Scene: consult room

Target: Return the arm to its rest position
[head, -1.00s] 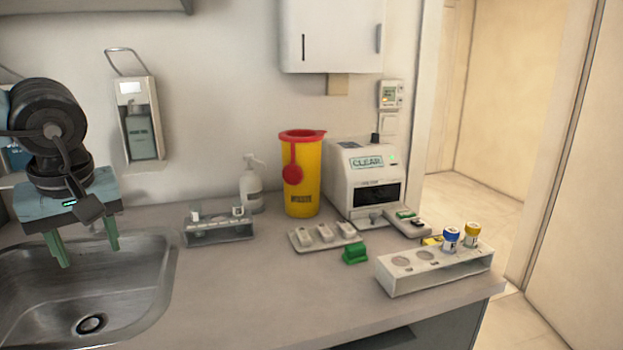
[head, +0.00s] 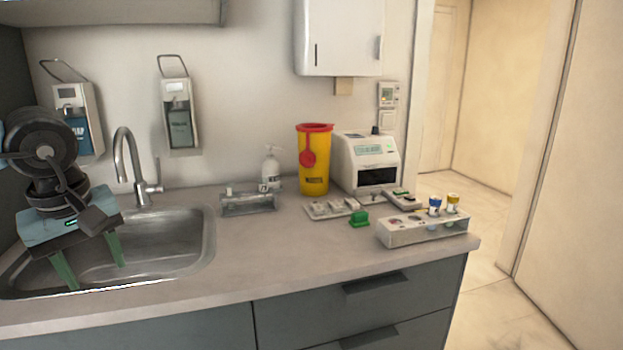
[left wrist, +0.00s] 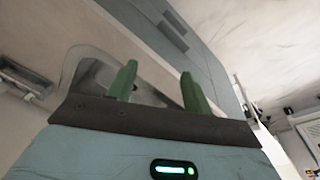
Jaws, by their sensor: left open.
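My left gripper (head: 94,265) shows at the left of the head view, its two green fingers apart and pointing down, with nothing between them. It appears in front of the steel sink (head: 185,250). In the left wrist view the fingers (left wrist: 153,88) are also apart and empty, with the counter, sink and drawer fronts beyond them. My right gripper is in neither view.
A faucet (head: 133,165) rises behind the sink. The counter's middle front is clear.

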